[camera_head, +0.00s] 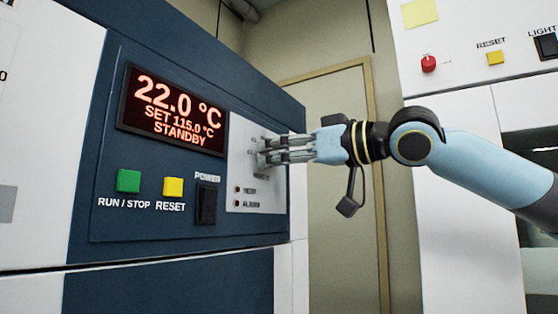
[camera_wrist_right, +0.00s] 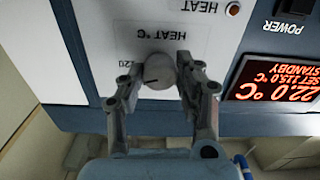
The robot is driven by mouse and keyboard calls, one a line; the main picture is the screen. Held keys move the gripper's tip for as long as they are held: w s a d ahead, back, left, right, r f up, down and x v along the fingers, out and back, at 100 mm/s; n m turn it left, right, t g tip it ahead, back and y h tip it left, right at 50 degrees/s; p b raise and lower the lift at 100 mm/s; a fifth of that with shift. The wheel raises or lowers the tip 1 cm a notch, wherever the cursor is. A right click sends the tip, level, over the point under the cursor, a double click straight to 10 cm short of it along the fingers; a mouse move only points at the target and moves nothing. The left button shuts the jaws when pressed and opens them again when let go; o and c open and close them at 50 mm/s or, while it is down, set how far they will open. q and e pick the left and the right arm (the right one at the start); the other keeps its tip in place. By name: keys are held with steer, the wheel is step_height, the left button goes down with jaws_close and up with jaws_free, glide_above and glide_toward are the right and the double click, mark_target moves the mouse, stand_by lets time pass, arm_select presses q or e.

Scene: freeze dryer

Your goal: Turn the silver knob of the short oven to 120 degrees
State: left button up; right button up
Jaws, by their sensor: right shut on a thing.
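The silver knob (camera_wrist_right: 159,70) sits on a white panel of the oven, under the label HEAT °C in the upside-down right wrist view. A dark pointer line shows on its face, and a printed 120 is beside it. My right gripper (camera_wrist_right: 160,82) is shut on the knob, one finger on each side. In the head view my right gripper (camera_head: 268,150) reaches the white panel from the right and hides most of the knob. The oven's display (camera_head: 172,112) reads 22.0 °C, SET 115.0 °C, STANDBY. My left gripper is not in view.
On the blue oven front are a green RUN / STOP button (camera_head: 129,181), a yellow RESET button (camera_head: 173,187) and a black POWER switch (camera_head: 207,203). A white cabinet (camera_head: 450,190) with a red knob (camera_head: 428,63) stands at the right. A door (camera_head: 335,190) is behind my arm.

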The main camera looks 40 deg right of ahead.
steer(key=shift+f+m+b, duration=0.15)
steer(key=shift+m+b, duration=0.25)
steer(key=shift+m, duration=1.2)
steer(key=o, duration=1.1)
steer(key=shift+o, duration=0.2)
steer(key=shift+r, duration=0.2)
step_height(320, 180, up, 10)
steer(key=shift+f, duration=0.15)
